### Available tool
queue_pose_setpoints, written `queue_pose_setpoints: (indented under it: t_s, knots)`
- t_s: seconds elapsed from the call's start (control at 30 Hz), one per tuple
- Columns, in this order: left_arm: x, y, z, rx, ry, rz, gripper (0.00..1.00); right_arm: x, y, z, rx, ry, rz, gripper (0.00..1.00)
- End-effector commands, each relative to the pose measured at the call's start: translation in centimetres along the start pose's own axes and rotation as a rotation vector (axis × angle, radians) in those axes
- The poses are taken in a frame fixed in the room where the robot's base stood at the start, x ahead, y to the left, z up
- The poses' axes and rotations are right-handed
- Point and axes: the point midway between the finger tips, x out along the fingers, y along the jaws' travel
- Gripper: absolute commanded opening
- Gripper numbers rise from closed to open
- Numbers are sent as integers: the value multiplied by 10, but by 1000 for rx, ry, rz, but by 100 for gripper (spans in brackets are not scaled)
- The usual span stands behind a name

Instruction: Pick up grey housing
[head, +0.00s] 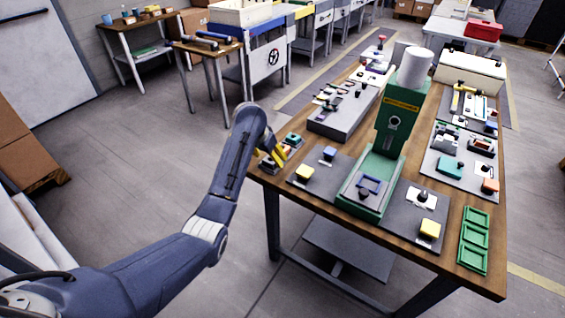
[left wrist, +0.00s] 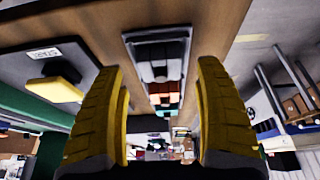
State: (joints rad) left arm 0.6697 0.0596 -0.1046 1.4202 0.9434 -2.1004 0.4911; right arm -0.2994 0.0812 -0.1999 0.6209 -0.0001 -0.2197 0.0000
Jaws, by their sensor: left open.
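My left gripper (head: 275,155) is at the left edge of the wooden table, its yellow fingers pointing down. In the left wrist view the left gripper (left wrist: 161,75) is open, with a wide gap and nothing between the fingers. A grey housing (left wrist: 160,52) in a dark grey tray shows beyond the fingertips, roughly centred between them and apart from them. In the head view the fingers partly cover the small parts at this edge, so the housing is hard to make out there. My right gripper is in neither view.
A dark mat with a yellow block (head: 305,173) and a blue block (head: 329,153) lies right of the gripper. A tall green press (head: 387,140) stands mid-table. A green tray (head: 474,240) lies at the right.

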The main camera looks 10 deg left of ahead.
Motion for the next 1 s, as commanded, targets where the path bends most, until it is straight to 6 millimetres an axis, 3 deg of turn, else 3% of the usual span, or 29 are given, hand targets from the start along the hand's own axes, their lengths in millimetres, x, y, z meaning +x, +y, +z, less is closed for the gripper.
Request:
queue_pose_setpoints:
  t_s: [0.13,0.43,0.93,1.0]
  knots:
    - [7,-10,7,-15,0,-6,71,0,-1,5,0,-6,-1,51]
    - [8,-11,8,-17,1,-7,71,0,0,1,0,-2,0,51]
    - [8,-11,7,-17,1,-7,13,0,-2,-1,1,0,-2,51]
    - [8,-11,7,-17,1,-7,12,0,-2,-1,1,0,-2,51]
